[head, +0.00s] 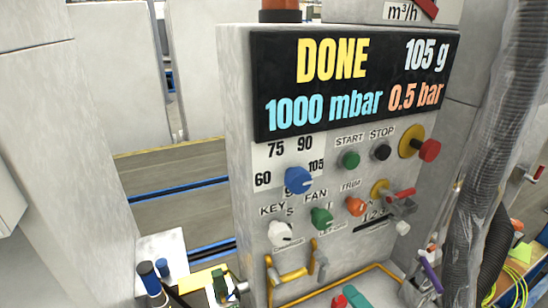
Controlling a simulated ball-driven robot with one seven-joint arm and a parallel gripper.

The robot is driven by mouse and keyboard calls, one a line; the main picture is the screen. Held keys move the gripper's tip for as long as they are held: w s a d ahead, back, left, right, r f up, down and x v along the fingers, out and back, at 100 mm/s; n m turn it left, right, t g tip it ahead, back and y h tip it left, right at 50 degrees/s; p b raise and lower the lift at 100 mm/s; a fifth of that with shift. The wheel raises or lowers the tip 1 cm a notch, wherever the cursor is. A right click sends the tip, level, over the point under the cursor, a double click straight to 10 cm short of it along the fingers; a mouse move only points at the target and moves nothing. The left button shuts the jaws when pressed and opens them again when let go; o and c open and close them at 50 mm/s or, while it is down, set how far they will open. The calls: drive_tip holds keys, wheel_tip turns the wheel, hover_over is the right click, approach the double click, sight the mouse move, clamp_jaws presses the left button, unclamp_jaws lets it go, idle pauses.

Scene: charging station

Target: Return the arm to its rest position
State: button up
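My gripper and arm are not recognisable anywhere in the head view, so the arm's pose and the gripper's state are hidden. A grey charging station panel (240,150) fills the middle. Its black display (352,80) reads DONE, 105 g, 1000 mbar and 0.5 bar. Below it are a blue dial (298,181), a green START button (350,160), a black STOP button (381,153) and a red-and-yellow knob (429,150). Lower down are a white key knob (280,233), a green fan knob (321,218), an orange trim knob (356,206) and a red-handled lever (399,195).
A yellow bracket (289,276) juts from the panel's lower front. A grey wrapped hose (490,130) hangs at the right. Blue-capped cylinders (149,278) stand at lower left. Red and teal items (353,297) are cut off at the bottom edge. Pale wall panels (90,100) stand left.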

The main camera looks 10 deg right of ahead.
drive_tip(key=s+a+f+n+g, duration=0.1)
drive_tip(key=s+f+n+g, duration=0.75)
drive_tip(key=s, duration=0.25)
drive_tip(key=s+d+f+n+g+h, duration=0.1)
drive_tip(key=s+d+n+g+h, duration=0.1)
drive_tip(key=s, duration=0.5)
drive_tip(key=s+d+n+g+h, duration=0.3)
drive_tip(key=s+d+g+h, duration=0.1)
drive_tip(key=s, duration=0.4)
drive_tip(key=shift+s+d+f+g, duration=0.35)
drive_tip(key=shift+d+g, duration=0.2)
drive_tip(key=shift+d, duration=0.6)
